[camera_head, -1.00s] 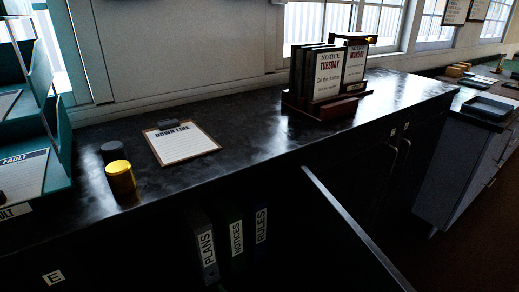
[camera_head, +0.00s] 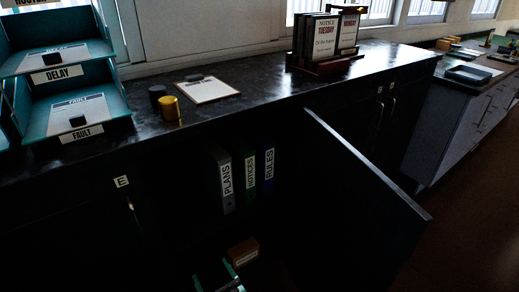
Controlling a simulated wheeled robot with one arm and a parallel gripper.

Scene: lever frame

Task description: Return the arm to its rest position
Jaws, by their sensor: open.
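An open cabinet door (camera_head: 370,165) juts out from under the dark counter (camera_head: 265,107). Inside the cabinet stand three upright binders: a grey PLANS binder (camera_head: 226,181), a green NOTICES binder (camera_head: 250,174) and a blue RULES binder (camera_head: 269,168). Lower down is a small brown labelled box (camera_head: 243,252).
Teal letter trays (camera_head: 75,110) stand at the left. A yellow cylinder (camera_head: 169,108), a dark cylinder (camera_head: 157,95) and a clipboard (camera_head: 212,91) lie on the counter, with a notice rack (camera_head: 325,66) farther right. Brown floor (camera_head: 470,215) is clear at the right.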

